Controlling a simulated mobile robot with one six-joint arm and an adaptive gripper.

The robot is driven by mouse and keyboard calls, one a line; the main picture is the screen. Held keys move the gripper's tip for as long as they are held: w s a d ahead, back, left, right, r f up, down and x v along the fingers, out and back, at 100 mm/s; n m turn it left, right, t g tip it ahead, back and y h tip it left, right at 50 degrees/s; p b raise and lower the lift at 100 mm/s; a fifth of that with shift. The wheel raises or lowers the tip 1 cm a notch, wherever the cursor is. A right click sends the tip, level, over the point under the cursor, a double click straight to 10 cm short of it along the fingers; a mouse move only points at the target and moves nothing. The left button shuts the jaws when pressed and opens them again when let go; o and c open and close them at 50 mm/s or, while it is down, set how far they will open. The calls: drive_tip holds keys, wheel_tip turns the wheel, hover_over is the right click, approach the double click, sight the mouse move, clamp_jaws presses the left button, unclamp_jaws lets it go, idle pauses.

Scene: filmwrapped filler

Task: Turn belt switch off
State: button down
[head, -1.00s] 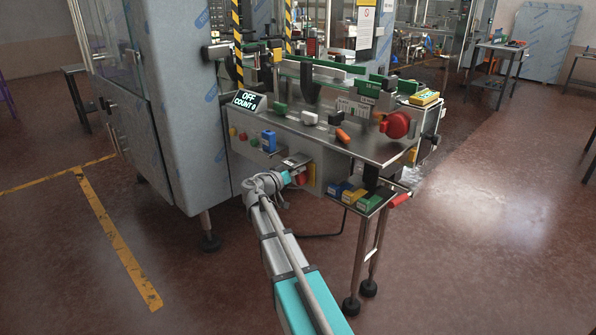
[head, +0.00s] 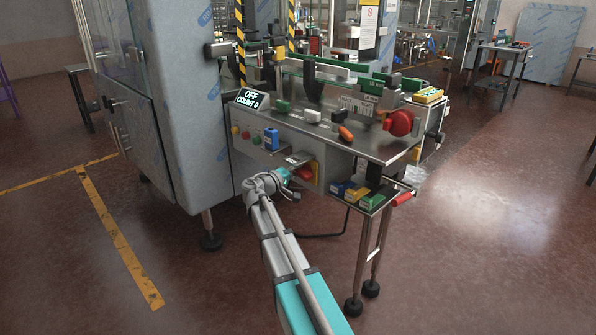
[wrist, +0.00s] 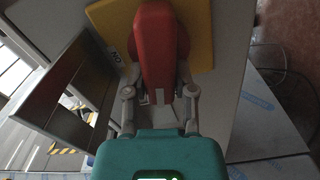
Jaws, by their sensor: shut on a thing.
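The belt switch is a red handle (head: 306,174) on a yellow plate on the front panel of the steel machine. In the wrist view the red handle (wrist: 155,50) stands along the picture's vertical, in front of the yellow plate (wrist: 201,30). My gripper (head: 289,178) is at the switch in the head view. In the wrist view my gripper (wrist: 158,90) has a finger on each side of the handle's near end and is shut on it. The display (head: 249,98) on the machine reads OFF, COUNT 0.
A blue block-like part (head: 271,139) and several push buttons (head: 246,134) are on the panel left of the switch. A small shelf with coloured boxes (head: 371,202) is at lower right. A large red knob (head: 399,123) is at the machine's right end. Open floor lies in front.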

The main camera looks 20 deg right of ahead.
drive_tip(key=shift+f+n, duration=0.2)
drive_tip(key=shift+n, duration=1.1)
drive_tip(key=shift+c, duration=2.2)
unclamp_jaws()
drive_tip(key=shift+a, duration=0.1)
drive_tip(key=v, duration=1.1)
drive_tip(key=shift+a, duration=0.4)
drive_tip(key=shift+s, duration=0.15)
